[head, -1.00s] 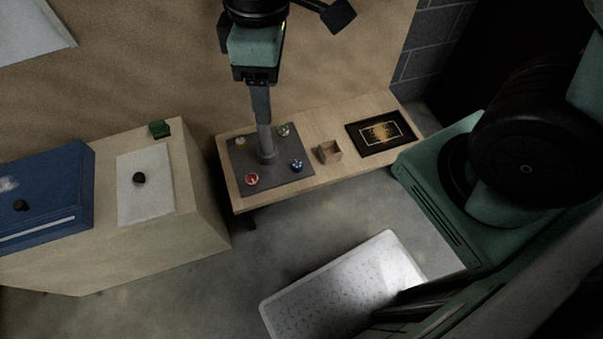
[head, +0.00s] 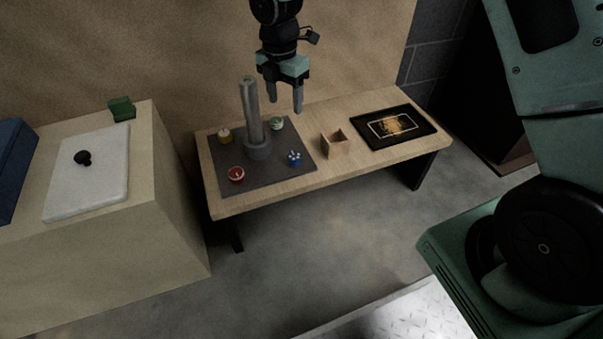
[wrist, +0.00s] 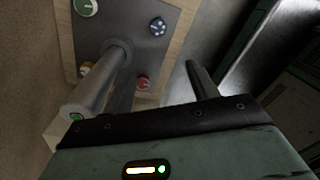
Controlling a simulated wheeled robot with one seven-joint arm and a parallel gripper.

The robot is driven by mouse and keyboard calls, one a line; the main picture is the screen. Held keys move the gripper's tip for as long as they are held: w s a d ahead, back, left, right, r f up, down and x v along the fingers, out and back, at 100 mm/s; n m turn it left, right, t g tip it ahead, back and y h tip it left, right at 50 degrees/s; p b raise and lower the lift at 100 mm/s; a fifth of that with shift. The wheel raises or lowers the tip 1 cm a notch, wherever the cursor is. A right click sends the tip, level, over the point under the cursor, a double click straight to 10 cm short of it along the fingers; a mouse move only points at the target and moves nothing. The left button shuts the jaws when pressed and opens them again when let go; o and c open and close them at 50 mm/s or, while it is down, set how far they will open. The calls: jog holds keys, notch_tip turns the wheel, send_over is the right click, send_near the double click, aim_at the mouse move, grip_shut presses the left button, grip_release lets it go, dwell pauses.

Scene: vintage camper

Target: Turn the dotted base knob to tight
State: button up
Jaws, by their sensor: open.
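Several small knobs sit around an upright grey post (head: 250,110) on a dark grey plate (head: 230,181). They are a yellow knob (head: 224,135), a green knob (head: 276,124), a red knob (head: 237,175) and a blue knob (head: 294,157) with whitish marks. The blue knob also shows in the wrist view (wrist: 157,27). My gripper (head: 286,103) is open and empty, pointing down, high above the plate and just right of the post's top. In the wrist view the post leans close beside my left finger.
The plate lies on a low wooden bench (head: 325,175). A small open wooden box (head: 335,146) and a black framed panel (head: 394,128) stand right of it. A beige cabinet with a white lid (head: 92,180) and a green block (head: 122,108) is at left. Floor in front is clear.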

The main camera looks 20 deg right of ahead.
notch_tip(320, 180, down, 3)
jog(key=d, duration=0.1)
jog(key=b, duration=0.9)
send_near(294, 155)
jog(key=shift+n, duration=0.3)
jog(key=f, duration=0.9)
jog(key=shift+s+d+f, duration=0.1)
jog(key=shift+s+f, duration=0.15)
jog(key=shift+s, duration=0.05)
jog(key=c, duration=1)
